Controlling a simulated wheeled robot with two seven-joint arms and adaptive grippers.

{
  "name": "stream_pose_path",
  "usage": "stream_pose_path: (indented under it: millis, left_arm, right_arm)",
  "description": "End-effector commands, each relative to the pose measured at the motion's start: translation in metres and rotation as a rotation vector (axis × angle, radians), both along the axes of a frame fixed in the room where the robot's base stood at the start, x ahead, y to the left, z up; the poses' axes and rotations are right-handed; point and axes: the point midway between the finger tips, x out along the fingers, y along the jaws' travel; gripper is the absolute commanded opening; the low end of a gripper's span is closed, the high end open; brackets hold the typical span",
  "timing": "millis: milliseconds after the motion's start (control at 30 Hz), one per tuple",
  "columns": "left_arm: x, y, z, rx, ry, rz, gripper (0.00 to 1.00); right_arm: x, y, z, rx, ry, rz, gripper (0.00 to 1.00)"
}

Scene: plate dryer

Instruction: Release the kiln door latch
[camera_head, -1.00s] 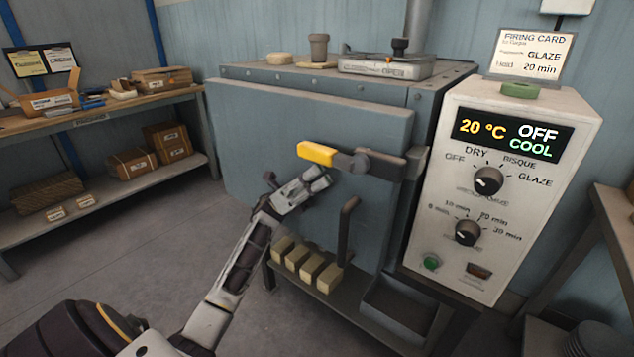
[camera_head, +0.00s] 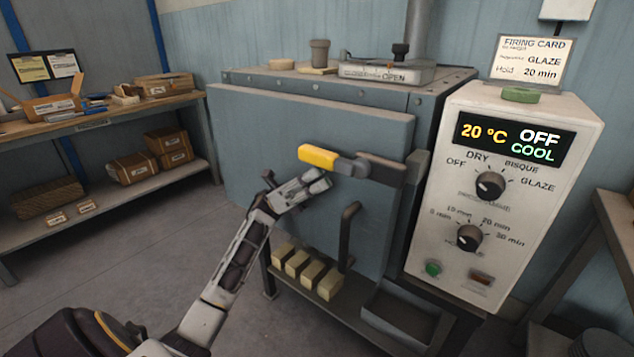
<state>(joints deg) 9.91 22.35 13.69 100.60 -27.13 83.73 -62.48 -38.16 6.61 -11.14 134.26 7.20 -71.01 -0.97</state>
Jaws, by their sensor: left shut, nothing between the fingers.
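The kiln door latch (camera_head: 320,157) has a yellow grip and a grey pivot, and lies nearly level across the right part of the grey-blue kiln door (camera_head: 255,135). The latch's dark bar reaches right to a catch (camera_head: 416,166) at the door's edge. The door looks closed. My left gripper (camera_head: 322,180) is shut and empty, just below the yellow grip and in front of the door. Whether it touches the latch or the door I cannot tell. A dark upright door handle (camera_head: 347,235) is lower right of the gripper. My right gripper is not in view.
The control box (camera_head: 440,190) at right reads 20 °C, OFF, COOL. Pale blocks (camera_head: 308,270) sit on the ledge below the door. A shelf with boxes (camera_head: 110,115) stands at left. A firing card (camera_head: 530,60) stands on the control box. The floor at left is clear.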

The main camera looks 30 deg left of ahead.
Motion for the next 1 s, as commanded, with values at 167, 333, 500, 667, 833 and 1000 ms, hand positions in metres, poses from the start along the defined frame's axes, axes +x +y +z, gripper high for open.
stream_pose_path:
  millis: [167,333,500,667,833,1000]
  left_arm:
    - [0.000,0.002,0.004,0.026,-0.004,0.002,0.00]
    - [0.000,0.004,0.009,0.076,-0.011,0.002,0.00]
    - [0.000,0.007,0.016,0.156,-0.018,0.003,0.00]
    - [0.000,0.010,0.025,0.249,-0.024,0.002,0.00]
    - [0.001,0.011,0.036,0.348,-0.031,0.002,0.00]
    - [0.001,0.013,0.047,0.446,-0.039,0.003,0.00]
  right_arm:
    - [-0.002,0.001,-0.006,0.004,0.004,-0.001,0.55]
    - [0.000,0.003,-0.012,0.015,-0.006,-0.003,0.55]
    - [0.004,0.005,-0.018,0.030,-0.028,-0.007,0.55]
    - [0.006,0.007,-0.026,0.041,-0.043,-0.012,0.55]
    - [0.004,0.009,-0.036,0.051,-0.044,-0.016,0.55]
    - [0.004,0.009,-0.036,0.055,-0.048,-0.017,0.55]
